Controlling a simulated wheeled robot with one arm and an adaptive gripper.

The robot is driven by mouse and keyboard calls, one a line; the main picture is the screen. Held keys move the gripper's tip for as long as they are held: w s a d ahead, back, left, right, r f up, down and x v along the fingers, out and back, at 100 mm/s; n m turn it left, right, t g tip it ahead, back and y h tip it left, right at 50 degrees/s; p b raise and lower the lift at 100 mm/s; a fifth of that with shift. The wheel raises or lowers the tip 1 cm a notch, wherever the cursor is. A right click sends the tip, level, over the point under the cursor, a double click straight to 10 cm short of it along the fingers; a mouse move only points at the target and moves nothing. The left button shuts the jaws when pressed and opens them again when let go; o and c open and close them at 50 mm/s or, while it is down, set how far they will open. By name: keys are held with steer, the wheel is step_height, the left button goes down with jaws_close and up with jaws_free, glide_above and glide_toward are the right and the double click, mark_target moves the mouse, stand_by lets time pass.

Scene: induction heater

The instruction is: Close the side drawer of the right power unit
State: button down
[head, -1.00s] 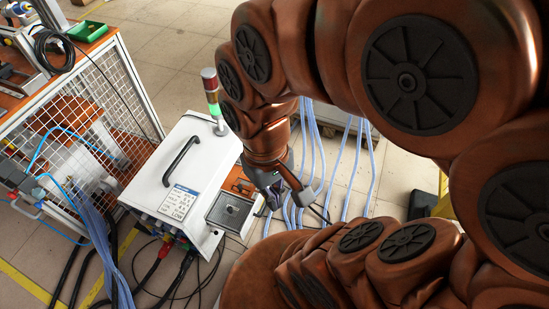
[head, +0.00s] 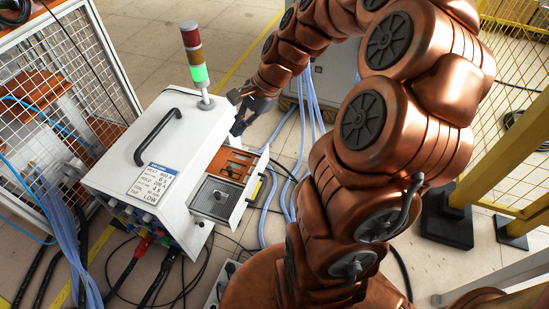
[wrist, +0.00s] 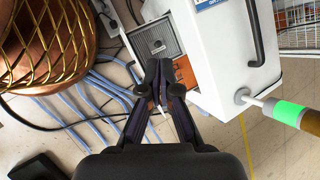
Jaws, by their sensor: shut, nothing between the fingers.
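The white power unit (head: 150,150) stands on the floor with a black handle on top. Its side drawer (head: 240,207) is pulled out to the right, showing a grey mesh-topped part and an orange section. The drawer front has a dark handle (head: 257,187). My gripper (head: 238,130) is beyond the drawer's far end, beside the unit's side and higher than the drawer, apparently not touching it. In the wrist view my gripper (wrist: 159,68) has its fingers together and empty, overlapping the drawer (wrist: 150,22) in the picture; contact cannot be told.
A signal light (head: 197,62) with a lit green section rises from the unit's far corner. Blue hoses (head: 285,190) run over the floor right of the drawer. A mesh cage (head: 60,75) stands left, a yellow fence (head: 515,60) right. Cables lie in front.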

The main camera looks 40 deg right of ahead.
steer(key=w+d+f+m+t+h+b, duration=0.2)
steer(key=d+f+m+t+b, duration=0.3)
steer(key=d+f+m+b, duration=1.45)
steer(key=n+p, duration=0.2)
steer(key=n, duration=0.3)
glide_toward(268, 149)
step_height(268, 149, down, 4)
steer(key=shift+w+a+f+b, duration=0.2)
steer(key=shift+w+a+b, duration=0.6)
steer(key=shift+w, duration=0.35)
steer(key=shift+w+a+r, duration=0.2)
steer(key=shift+w+a, duration=0.15)
steer(key=shift+w, duration=0.2)
